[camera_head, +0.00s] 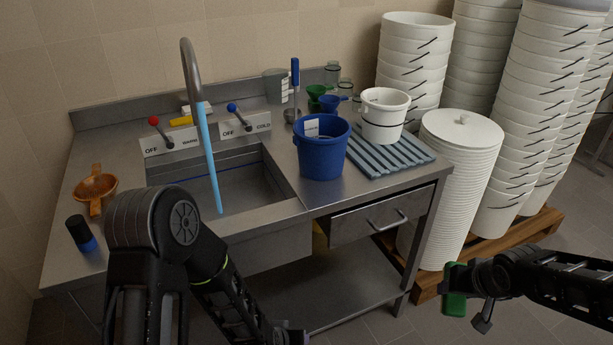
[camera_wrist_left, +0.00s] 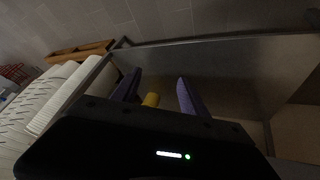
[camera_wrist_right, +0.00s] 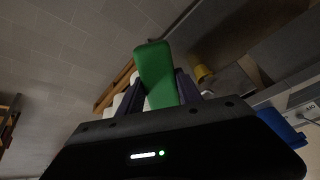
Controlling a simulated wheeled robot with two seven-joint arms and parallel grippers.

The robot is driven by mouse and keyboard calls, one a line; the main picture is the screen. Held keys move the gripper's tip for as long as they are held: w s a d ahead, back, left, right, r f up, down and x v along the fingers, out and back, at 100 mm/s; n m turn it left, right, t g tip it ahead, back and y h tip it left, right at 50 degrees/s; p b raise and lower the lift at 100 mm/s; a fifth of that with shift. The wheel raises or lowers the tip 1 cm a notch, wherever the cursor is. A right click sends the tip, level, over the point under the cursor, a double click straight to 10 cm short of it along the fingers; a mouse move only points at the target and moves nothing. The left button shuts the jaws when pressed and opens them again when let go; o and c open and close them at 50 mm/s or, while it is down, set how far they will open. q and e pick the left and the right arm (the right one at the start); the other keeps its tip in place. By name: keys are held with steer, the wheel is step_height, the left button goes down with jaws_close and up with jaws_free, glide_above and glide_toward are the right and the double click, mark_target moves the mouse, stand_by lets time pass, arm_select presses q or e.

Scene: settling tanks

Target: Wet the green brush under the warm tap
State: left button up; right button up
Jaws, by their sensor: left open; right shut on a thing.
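The green brush (camera_head: 455,290) is in my right gripper (camera_head: 469,284), over the floor right of the sink bench. In the right wrist view the green brush (camera_wrist_right: 157,75) stands up between the closed fingers (camera_wrist_right: 163,88). The tap (camera_head: 190,62) arches over the steel sink (camera_head: 228,187), and a blue stream (camera_head: 212,165) falls from it. The red-knobbed warm lever (camera_head: 154,121) and blue-knobbed cold lever (camera_head: 232,108) both lean left. My left gripper (camera_wrist_left: 158,90) is open and empty, low in front of the bench; its tips are mostly out of the head view.
A blue bucket (camera_head: 321,150) stands right of the sink, near a white bucket (camera_head: 383,120) on a ribbed mat (camera_head: 419,153). An orange strainer (camera_head: 95,187) and a dark blue-based object (camera_head: 80,235) stand left. Stacked white buckets (camera_head: 458,165) fill the right.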

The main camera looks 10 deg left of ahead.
mark_target(452, 300)
step_height(452, 300, down, 2)
steer(key=shift+f+b, duration=0.2)
steer(key=shift+b, duration=0.6)
steer(key=shift+f+b, duration=0.7)
arm_select(q)
steer(key=s+d+f+g+h, duration=0.1)
steer(key=s+d+f, duration=0.3)
steer(key=s, duration=0.5)
steer(key=s+d+f+g+h, duration=0.2)
steer(key=s+d+f+g, duration=0.2)
steer(key=s+f, duration=0.2)
steer(key=s, duration=0.2)
steer(key=shift+s+f+g, duration=0.2)
steer(key=shift+s+g, duration=0.1)
steer(key=shift+s, duration=0.1)
steer(key=shift+c, duration=0.3)
